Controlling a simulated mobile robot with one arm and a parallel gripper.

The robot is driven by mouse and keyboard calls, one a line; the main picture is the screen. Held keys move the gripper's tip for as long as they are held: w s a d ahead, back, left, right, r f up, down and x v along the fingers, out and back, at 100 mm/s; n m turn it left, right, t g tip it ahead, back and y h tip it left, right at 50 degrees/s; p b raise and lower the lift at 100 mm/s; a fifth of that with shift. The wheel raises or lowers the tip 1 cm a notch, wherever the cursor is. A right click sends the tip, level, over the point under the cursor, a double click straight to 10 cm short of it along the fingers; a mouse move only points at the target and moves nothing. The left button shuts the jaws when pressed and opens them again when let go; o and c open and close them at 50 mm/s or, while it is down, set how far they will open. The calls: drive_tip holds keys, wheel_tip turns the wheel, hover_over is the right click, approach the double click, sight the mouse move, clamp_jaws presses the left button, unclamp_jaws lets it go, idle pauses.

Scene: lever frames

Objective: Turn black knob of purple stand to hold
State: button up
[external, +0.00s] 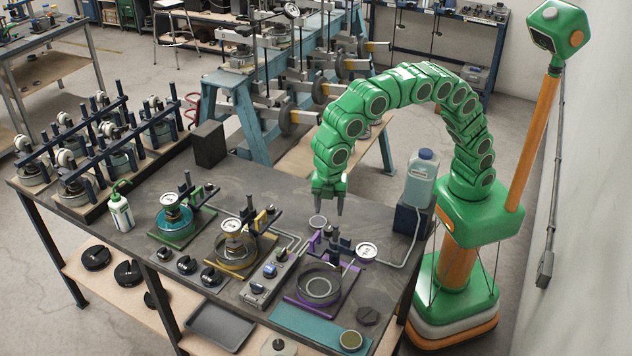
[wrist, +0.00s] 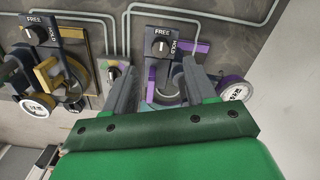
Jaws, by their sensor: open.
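The purple stand (external: 290,297) is at the right end of the dark workbench, with a ring, a post and a round dial (external: 367,251). In the wrist view its purple frame (wrist: 202,49) shows beyond my fingers. Its black knob (wrist: 161,47) sits on a dark plate marked FREE above and HOLD on the right. The knob's white mark looks upright, toward FREE. My gripper (external: 329,212) is open and empty, pointing down above the back of the stand. In the wrist view my gripper (wrist: 157,68) has its fingers spread, with the knob beyond and between their tips, apart from them.
The yellow stand (external: 226,262) and green stand (external: 172,238) are to the left. A control box (external: 264,280) is beside the purple stand. A blue bottle (external: 421,180) stands on a dark block at the right. Thin grey pipes (wrist: 123,30) run behind the stands.

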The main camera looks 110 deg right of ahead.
sight(329, 227)
drive_tip(key=shift+f, duration=3.85)
clamp_jaws()
